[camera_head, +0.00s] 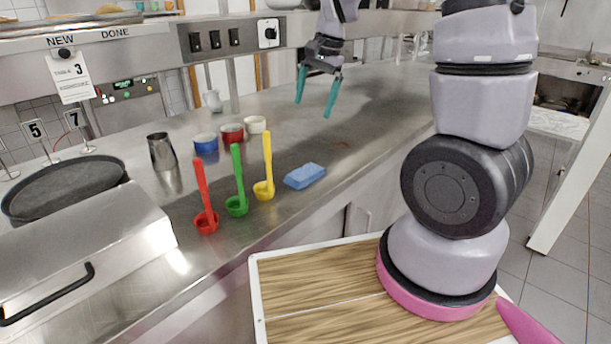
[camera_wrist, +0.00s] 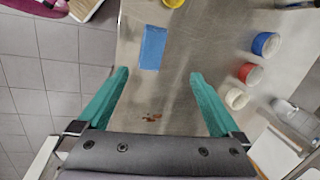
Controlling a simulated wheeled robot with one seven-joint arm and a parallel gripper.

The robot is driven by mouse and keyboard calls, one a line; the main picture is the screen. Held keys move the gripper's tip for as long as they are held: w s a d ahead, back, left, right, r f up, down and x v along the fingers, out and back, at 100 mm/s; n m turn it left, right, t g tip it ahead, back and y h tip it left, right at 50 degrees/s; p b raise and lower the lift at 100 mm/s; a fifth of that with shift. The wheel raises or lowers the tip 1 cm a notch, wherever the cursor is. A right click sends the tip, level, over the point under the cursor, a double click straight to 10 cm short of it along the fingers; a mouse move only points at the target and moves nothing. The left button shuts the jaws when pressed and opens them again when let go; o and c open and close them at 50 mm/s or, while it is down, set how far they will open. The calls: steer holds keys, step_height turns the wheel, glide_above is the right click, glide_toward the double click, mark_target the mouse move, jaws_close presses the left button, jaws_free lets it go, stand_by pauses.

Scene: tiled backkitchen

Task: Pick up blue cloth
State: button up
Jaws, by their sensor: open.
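The blue cloth (camera_head: 305,176) is a small folded block lying flat on the steel counter, near its front edge and right of the yellow ladle. In the wrist view the cloth (camera_wrist: 153,47) lies ahead of the fingertips, near the top middle. My gripper (camera_head: 314,108) is open and empty, with teal fingers pointing down, above the counter and farther back than the cloth. Nothing hides the cloth.
Red (camera_head: 206,222), green (camera_head: 237,206) and yellow (camera_head: 264,190) ladles stand left of the cloth. Blue (camera_head: 206,144), red (camera_head: 232,133) and white (camera_head: 255,125) bowls sit behind, beside a metal cup (camera_head: 162,152). A reddish-brown stain (camera_wrist: 152,117) marks the counter. Clear counter lies right of the cloth.

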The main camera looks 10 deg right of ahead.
steer(key=w+a+f+m+g+h, duration=0.15)
steer(key=w+f, duration=0.25)
steer(key=f, duration=0.7)
glide_above(305, 172)
steer(key=shift+h, duration=0.45)
step_height(305, 172, down, 5)
steer(key=shift+w+d+r, duration=0.1)
steer(key=shift+w, duration=0.05)
steer(key=shift+f, duration=3.15)
steer(key=shift+c, duration=0.3)
steer(key=c, duration=1.1)
step_height(305, 172, up, 10)
